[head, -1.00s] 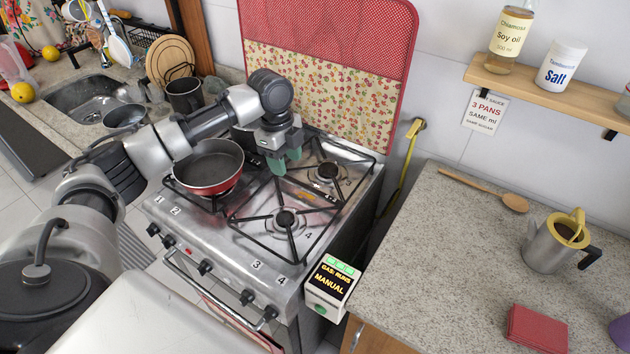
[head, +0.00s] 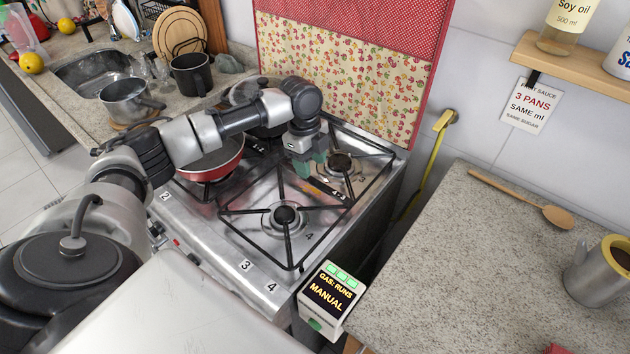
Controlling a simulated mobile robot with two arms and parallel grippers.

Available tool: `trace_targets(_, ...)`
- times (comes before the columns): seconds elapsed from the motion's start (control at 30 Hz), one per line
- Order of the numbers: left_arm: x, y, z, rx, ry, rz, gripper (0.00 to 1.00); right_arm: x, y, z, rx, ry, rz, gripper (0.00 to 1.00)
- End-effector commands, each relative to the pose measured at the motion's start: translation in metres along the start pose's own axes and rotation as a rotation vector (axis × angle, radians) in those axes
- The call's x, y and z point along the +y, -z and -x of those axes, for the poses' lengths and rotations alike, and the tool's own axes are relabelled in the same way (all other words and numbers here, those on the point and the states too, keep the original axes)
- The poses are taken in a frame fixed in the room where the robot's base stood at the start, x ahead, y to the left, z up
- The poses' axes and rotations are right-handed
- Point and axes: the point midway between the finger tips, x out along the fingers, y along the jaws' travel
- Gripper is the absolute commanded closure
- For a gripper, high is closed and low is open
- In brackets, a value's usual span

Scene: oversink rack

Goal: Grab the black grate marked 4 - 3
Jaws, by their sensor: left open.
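The black grate (head: 287,243) lies over the right-hand burners of the steel stove (head: 210,235). I cannot tell whether the fingertips touch the bars. My right gripper is not in view.
A red pan (head: 222,158) sits on the left of the stove, partly behind my left arm. A red patterned panel (head: 345,75) stands behind the stove. A gas box (head: 331,291) reading MANUAL is at the front right corner. The right counter (head: 450,255) is mostly clear.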

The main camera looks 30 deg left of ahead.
Motion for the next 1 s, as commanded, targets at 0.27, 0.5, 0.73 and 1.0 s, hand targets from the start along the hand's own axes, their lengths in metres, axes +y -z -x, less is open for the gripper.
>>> trace_targets(0.27, 0.002, 0.002, -0.024, 0.001, -0.003, -0.001, 0.51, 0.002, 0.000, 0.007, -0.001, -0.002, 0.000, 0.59)
trace_targets(0.5, 0.003, 0.004, -0.059, 0.001, -0.002, -0.001, 0.51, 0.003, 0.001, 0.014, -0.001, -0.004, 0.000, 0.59)
trace_targets(0.73, 0.003, 0.003, -0.065, 0.000, 0.000, -0.001, 0.51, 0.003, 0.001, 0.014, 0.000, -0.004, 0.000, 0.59)
trace_targets(1.0, 0.003, 0.003, -0.065, 0.000, 0.000, -0.001, 0.80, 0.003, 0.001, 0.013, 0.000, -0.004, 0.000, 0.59)
